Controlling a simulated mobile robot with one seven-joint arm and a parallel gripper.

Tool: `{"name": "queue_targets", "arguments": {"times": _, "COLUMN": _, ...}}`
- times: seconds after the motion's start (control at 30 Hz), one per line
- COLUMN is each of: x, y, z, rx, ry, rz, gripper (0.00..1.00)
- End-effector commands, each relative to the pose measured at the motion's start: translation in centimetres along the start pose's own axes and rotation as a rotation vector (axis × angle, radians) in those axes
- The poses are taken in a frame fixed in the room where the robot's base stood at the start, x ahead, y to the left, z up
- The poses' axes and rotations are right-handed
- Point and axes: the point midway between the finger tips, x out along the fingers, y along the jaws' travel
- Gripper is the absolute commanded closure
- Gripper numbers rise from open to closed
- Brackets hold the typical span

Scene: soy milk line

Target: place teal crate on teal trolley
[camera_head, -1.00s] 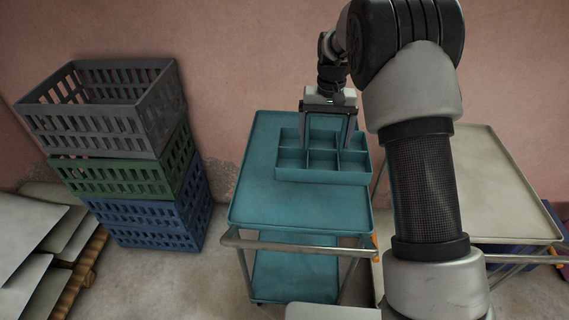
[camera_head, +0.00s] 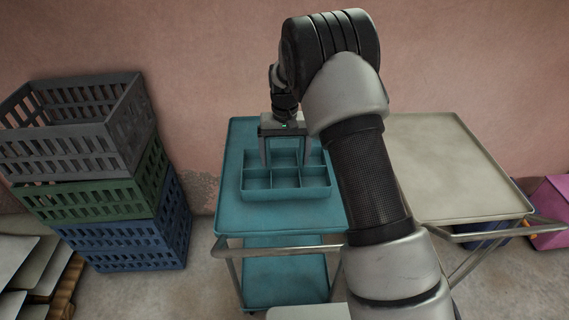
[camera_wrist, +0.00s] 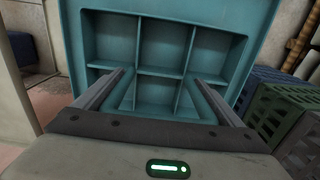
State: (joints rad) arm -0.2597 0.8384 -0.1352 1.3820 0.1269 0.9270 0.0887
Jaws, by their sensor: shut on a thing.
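The teal crate (camera_head: 287,194) is a shallow tray with several compartments. In the head view it is level over the teal trolley (camera_head: 240,214), inside the edges of its top and toward the back. I cannot tell whether it touches the top or hangs just above it. My gripper (camera_head: 285,160) reaches down into it from above and is shut on it. In the wrist view, the fingers of my gripper (camera_wrist: 157,95) reach down to the crate (camera_wrist: 140,72) at its middle compartments. The trolley top (camera_wrist: 262,20) shows beyond the crate. My arm hides the trolley's right side.
A stack of crates stands at the left: grey (camera_head: 70,150), green (camera_head: 95,200) and blue (camera_head: 120,245). A cream trolley (camera_head: 450,165) stands at the right, with a pink box (camera_head: 550,205) past it. The front of the teal trolley top is bare.

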Motion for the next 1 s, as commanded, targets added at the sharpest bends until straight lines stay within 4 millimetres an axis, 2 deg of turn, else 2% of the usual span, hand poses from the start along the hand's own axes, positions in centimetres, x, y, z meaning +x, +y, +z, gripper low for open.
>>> {"name": "queue_targets", "arguments": {"times": 0.1, "x": 1.9, "y": 0.0, "z": 0.1, "rx": 0.000, "ry": -0.003, "rz": 0.000, "gripper": 0.58}}
{"name": "queue_targets", "arguments": {"times": 0.2, "x": 2.9, "y": 0.0, "z": 0.1, "rx": 0.001, "ry": -0.002, "rz": 0.000, "gripper": 0.58}}
{"name": "queue_targets", "arguments": {"times": 0.53, "x": 3.2, "y": 0.0, "z": 0.0, "rx": 0.001, "ry": 0.000, "rz": 0.000, "gripper": 0.58}}
{"name": "queue_targets", "arguments": {"times": 0.57, "x": 3.3, "y": 0.0, "z": 0.1, "rx": 0.001, "ry": -0.001, "rz": 0.000, "gripper": 0.09}}
{"name": "queue_targets", "arguments": {"times": 0.6, "x": 3.2, "y": 0.0, "z": 0.1, "rx": 0.001, "ry": -0.001, "rz": 0.000, "gripper": 0.02}}
{"name": "queue_targets", "arguments": {"times": 0.83, "x": 3.1, "y": 0.0, "z": 0.1, "rx": 0.000, "ry": -0.002, "rz": 0.000, "gripper": 0.00}}
{"name": "queue_targets", "arguments": {"times": 1.0, "x": 1.8, "y": 0.0, "z": 0.0, "rx": 0.000, "ry": 0.000, "rz": -0.001, "gripper": 0.00}}
